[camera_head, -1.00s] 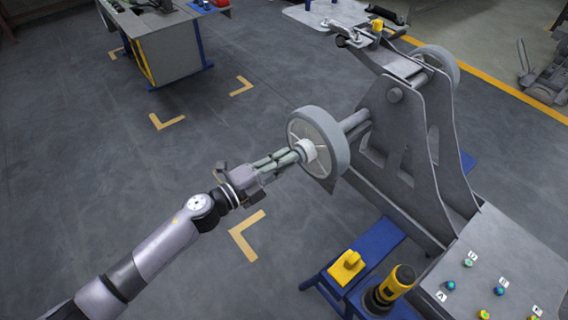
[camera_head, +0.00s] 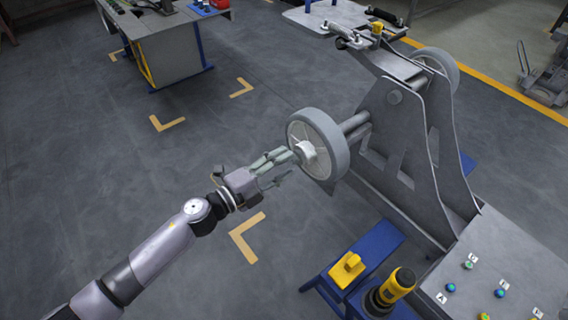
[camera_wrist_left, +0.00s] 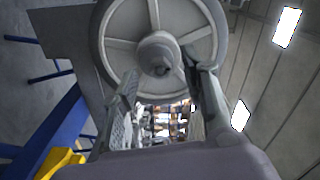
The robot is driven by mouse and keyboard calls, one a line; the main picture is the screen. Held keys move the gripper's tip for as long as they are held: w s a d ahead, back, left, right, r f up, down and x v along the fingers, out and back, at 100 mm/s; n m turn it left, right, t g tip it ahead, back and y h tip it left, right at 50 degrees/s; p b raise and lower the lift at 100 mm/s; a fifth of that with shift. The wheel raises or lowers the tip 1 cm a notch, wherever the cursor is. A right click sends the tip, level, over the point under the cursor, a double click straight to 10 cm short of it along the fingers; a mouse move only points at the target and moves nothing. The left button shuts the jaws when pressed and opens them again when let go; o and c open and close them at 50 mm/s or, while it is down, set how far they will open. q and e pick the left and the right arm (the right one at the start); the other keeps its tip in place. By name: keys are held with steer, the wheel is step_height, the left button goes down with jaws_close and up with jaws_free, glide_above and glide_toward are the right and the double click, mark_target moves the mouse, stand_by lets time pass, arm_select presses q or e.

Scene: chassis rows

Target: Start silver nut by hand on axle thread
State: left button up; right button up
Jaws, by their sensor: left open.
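A grey wheel (camera_head: 334,133) with pale spokes stands upright on the axle (camera_head: 355,121) of the grey chassis stand. At its centre is a pale silver round piece (camera_head: 306,150), which looks like the nut on the axle end; I cannot tell how far it is on the thread. In the left wrist view this piece (camera_wrist_left: 157,53) has a small dark centre and faces me. My left gripper (camera_head: 287,164) is open and empty, a small gap left of the hub. In the left wrist view its fingers (camera_wrist_left: 165,88) are spread below and beside the hub. My right gripper is not in view.
The chassis stand (camera_head: 385,125) fills the right. A blue stool (camera_head: 322,279) with a yellow block (camera_head: 347,267) and a yellow-black tool (camera_head: 396,287) stand in front, beside a button panel (camera_head: 500,262). A workbench (camera_head: 180,50) is far left. Floor left of the wheel is clear.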

arm_select(q)
steer(key=v, duration=1.1)
steer(key=shift+a+f, duration=0.1)
steer(key=shift+a, duration=0.1)
steer(key=w+a+f+n+t+y, duration=0.1)
steer(key=w+a+f+n+y, duration=0.2)
steer(key=f, duration=0.4)
steer(key=w+a+f+n+t+y, duration=0.1)
steer(key=a+f+n+y, duration=0.2)
steer(key=a+f+n, duration=0.3)
steer(key=s+a+f+n+g+y, duration=0.1)
steer(key=s+a+f+n+y, duration=0.2)
steer(key=f, duration=0.6)
steer(key=s+a+f+n+y, duration=0.2)
steer(key=s+a+f+n, duration=0.1)
steer(key=f, duration=0.5)
steer(key=s+a+f+n+g+y, duration=0.3)
steer(key=s+f+n+g, duration=0.1)
steer(key=s+f, duration=0.95)
steer(key=s+d+f+n+g, duration=0.1)
steer(key=s+f+n+g, duration=0.1)
steer(key=s, duration=1)
steer(key=s+d+f+n+g, duration=0.1)
steer(key=s+f+n+g, duration=0.2)
steer(key=s+f, duration=0.4)
steer(key=s+g, duration=0.1)
steer(key=s, duration=0.4)
steer(key=shift+s+d+f+g+y, duration=0.2)
steer(key=shift+s+g+y, duration=0.1)
